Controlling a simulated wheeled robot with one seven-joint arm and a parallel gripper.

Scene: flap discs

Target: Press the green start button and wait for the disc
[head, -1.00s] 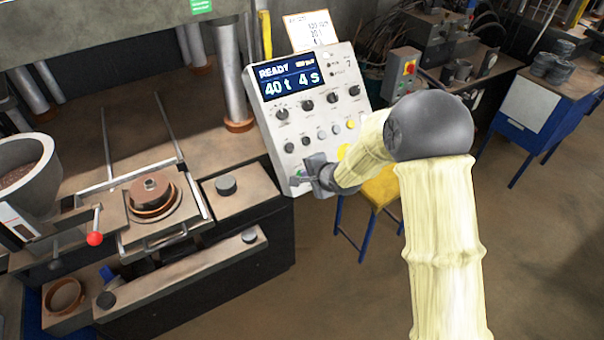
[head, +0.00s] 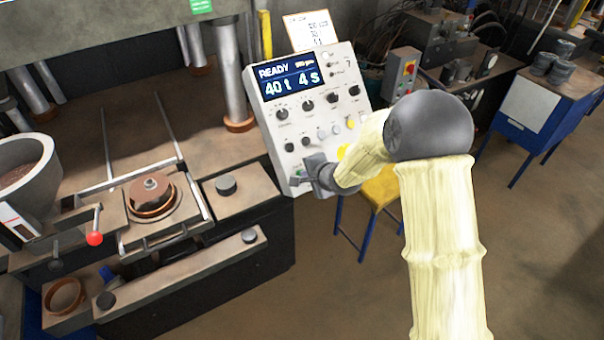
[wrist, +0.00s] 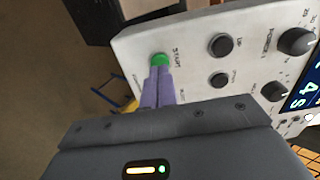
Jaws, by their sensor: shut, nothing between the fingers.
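The control panel (head: 325,115) is a light grey box with knobs and a display that reads "READY", "40 t" and "4 s". The green start button (wrist: 160,59) sits near the panel's edge in the wrist view, beside the lettering "START". My gripper (wrist: 158,72) is shut and empty. Its purple fingertips lie at the green button's near edge in that view and overlap it. I cannot tell whether they touch it. In the head view my gripper (head: 299,180) is at the panel's lower edge and mostly hides the button. A disc mould (head: 151,193) sits on the press slide.
A bowl of brown grain (head: 25,170) and a red-knobbed lever (head: 95,238) stand at the left. A yellow stool (head: 381,190) is below the panel. Other black knobs (wrist: 221,45) lie close to the green button.

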